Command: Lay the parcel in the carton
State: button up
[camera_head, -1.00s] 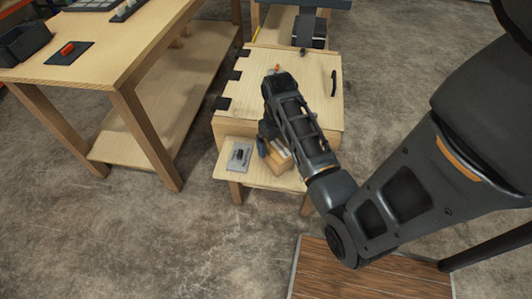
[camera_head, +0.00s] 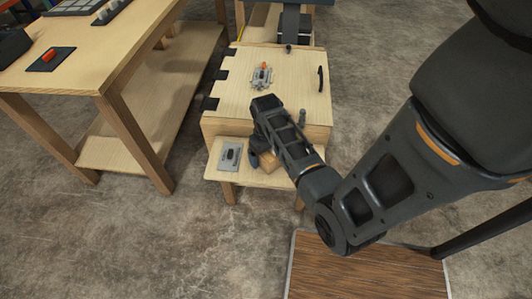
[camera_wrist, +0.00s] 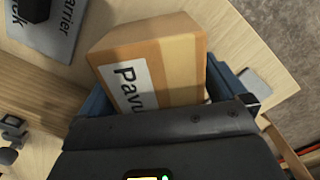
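The parcel is a brown cardboard box with tan tape and a white label. It fills the middle of the wrist view (camera_wrist: 185,70). In the head view the parcel (camera_head: 268,161) is partly hidden under my arm, at the low wooden ledge in front of the wooden cabinet. My gripper (camera_wrist: 160,95) has its blue fingers wide apart, one on each side of the parcel. A small gap seems to show by the right finger; contact on the left is unclear. I cannot make out a carton.
A grey plate with a dark block (camera_head: 231,154) lies on the ledge (camera_head: 215,170) left of the parcel. The cabinet top (camera_head: 285,85) has black hinges, a handle and a grey fixture with an orange part (camera_head: 262,75). A wooden workbench (camera_head: 95,60) stands left.

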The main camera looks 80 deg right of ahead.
jog(key=c, duration=1.2)
jog(key=shift+r, duration=0.1)
